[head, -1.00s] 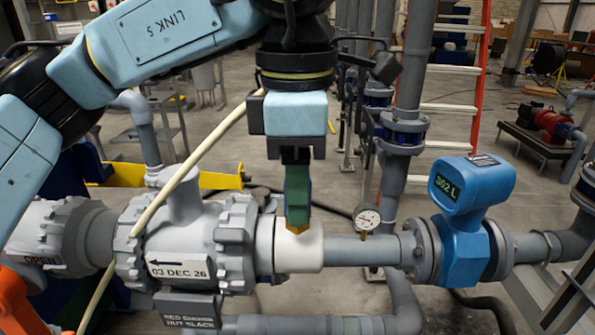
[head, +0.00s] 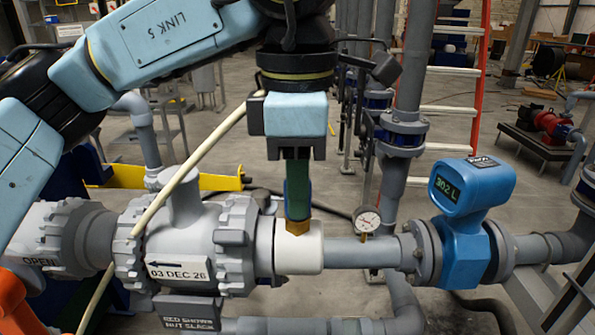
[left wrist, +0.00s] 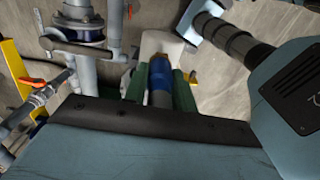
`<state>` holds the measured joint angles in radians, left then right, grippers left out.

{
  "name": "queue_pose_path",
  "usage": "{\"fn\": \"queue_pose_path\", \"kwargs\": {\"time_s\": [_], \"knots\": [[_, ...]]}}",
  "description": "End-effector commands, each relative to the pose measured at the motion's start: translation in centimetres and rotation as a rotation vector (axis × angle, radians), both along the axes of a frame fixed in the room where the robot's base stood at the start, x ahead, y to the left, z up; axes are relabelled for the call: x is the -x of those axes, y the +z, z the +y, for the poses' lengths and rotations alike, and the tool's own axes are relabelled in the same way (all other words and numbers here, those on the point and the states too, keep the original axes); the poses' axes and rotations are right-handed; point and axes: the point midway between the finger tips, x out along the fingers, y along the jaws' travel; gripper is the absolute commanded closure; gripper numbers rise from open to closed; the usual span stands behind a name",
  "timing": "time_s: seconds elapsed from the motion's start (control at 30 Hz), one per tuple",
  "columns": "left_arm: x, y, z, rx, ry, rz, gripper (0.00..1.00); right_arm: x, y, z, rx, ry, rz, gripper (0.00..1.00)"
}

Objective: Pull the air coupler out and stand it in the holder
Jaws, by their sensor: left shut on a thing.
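My left gripper (head: 297,212) hangs upright over the white pipe collar (head: 300,255) in the head view. Its green fingers are shut on the air coupler, a blue sleeve (left wrist: 158,72) between the two fingers in the left wrist view. In the head view the fingers hide most of the coupler; only a thin blue strip (head: 286,195) shows. Just below the fingertips a brass fitting (head: 294,228) sits at the top of the collar. I cannot tell whether the coupler is still seated on it. I cannot make out the holder. My right gripper is not in view.
A pale hose (head: 165,195) slants across the large grey valve (head: 187,245) left of the collar. A dial gauge (head: 367,219) and a blue flow meter (head: 470,225) stand to the right on the pipe. A yellow bar (head: 222,182) is behind.

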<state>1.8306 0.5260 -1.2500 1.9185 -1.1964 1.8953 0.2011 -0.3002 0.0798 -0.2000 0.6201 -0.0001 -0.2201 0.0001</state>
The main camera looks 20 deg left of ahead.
Motion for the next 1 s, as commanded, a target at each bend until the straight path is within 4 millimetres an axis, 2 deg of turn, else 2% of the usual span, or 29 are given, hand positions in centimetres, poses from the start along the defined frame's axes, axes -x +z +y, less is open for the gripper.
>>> {"fn": "queue_pose_path", "kwargs": {"time_s": [0.07, 1.0], "knots": [[0.3, -0.5, 0.0, -0.012, -0.009, 0.022, 1.0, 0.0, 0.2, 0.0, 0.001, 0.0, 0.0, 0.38], [0.0, 3.8, 0.1, -0.006, -0.001, 0.01, 1.0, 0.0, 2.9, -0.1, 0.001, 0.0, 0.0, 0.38]]}}
